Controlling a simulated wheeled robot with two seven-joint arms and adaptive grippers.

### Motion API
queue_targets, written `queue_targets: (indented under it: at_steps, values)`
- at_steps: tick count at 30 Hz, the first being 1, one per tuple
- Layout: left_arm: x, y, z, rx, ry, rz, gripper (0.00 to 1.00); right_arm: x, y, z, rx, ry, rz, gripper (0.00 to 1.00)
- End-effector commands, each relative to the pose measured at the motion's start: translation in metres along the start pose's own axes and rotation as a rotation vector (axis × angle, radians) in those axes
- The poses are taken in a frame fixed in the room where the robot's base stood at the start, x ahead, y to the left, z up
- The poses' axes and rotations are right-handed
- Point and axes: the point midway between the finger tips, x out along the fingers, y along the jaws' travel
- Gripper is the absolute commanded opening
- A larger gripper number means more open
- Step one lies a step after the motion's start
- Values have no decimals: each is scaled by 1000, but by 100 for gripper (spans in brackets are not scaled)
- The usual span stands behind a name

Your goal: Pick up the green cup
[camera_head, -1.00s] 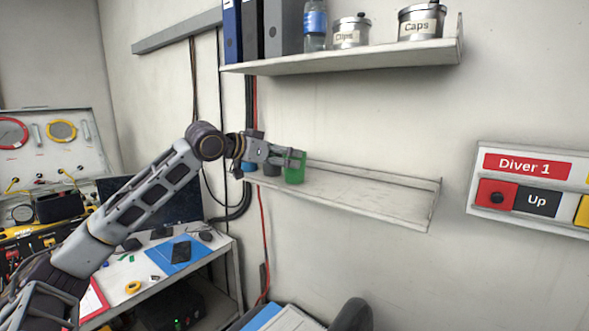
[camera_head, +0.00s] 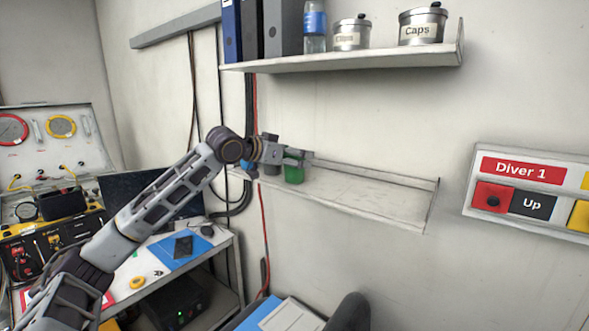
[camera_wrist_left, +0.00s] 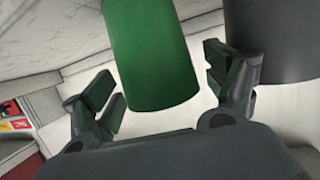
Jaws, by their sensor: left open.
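The green cup (camera_head: 293,175) stands on the lower wall shelf (camera_head: 385,200), near its left end. My left gripper (camera_head: 303,157) is at the cup's upper part and covers some of it in the head view. In the left wrist view the green cup (camera_wrist_left: 152,55) is between the two open fingers of my left gripper (camera_wrist_left: 158,76), with gaps visible on both sides. My right gripper is not in view.
A dark grey cup (camera_wrist_left: 270,35) stands close beside the green cup, near one finger; a blue cup (camera_head: 246,168) is further left. An upper shelf (camera_head: 350,61) holds binders, a bottle and tins. The lower shelf's right part is clear.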

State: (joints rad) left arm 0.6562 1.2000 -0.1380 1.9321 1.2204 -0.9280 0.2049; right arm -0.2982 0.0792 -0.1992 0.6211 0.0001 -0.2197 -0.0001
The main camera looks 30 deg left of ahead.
Motion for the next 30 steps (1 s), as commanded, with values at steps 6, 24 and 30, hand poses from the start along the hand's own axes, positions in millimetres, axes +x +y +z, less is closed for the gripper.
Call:
queue_targets:
  at_steps: [6,24,30]
  values:
    - [0,0,0,0,0,0,85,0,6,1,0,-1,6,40]
    - [0,0,0,0,0,0,43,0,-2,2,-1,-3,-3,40]
    - [-1,0,-3,0,1,0,43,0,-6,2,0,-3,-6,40]
